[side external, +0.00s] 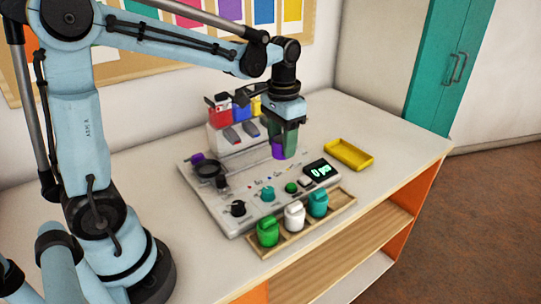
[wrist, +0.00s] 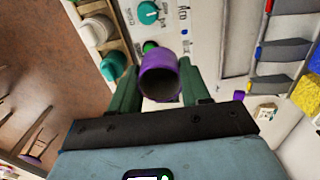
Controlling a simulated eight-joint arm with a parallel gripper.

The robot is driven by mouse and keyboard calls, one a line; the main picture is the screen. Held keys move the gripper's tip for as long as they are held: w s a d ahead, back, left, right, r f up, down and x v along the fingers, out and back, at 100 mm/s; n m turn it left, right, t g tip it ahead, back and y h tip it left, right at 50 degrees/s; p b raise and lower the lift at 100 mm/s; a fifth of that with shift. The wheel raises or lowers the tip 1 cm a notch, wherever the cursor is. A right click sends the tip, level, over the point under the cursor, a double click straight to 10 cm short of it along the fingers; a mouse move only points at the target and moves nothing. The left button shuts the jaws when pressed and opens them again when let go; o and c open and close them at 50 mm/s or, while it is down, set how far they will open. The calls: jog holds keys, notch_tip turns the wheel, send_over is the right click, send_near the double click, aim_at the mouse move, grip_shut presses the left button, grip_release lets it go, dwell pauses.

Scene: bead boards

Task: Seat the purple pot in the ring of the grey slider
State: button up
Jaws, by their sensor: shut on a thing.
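The purple pot (side external: 278,149) is between the two dark green fingers of my gripper (side external: 284,140), which is shut on it. It is held at the far right part of the grey panel. In the wrist view the pot (wrist: 160,77) shows its round open mouth toward the camera, with a finger on each side. A dark round ring-like piece (side external: 207,169) stands at the panel's left end, well left of my gripper. I cannot tell for sure whether it is the grey slider's ring. The gap between pot and panel is unclear.
The grey panel (side external: 225,216) carries knobs, a green button and a lit display (side external: 320,170). A small purple piece (side external: 197,158) is at its left end. Green, white and teal jars stand in a wooden tray (side external: 344,200) in front. A yellow tray (side external: 348,154) lies right; coloured bins stand behind.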

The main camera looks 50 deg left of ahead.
jog(key=s+a+n, duration=0.5)
jog(key=s+a, duration=0.7)
jog(key=a, duration=0.3)
jog(key=shift+s+f, duration=0.2)
jog(key=shift+f, duration=2.95)
jog(key=shift+f, duration=0.9)
jog(key=o, duration=0.8)
jog(key=shift+o, duration=1)
jog(key=shift+r, duration=0.45)
notch_tip(320, 180, up, 6)
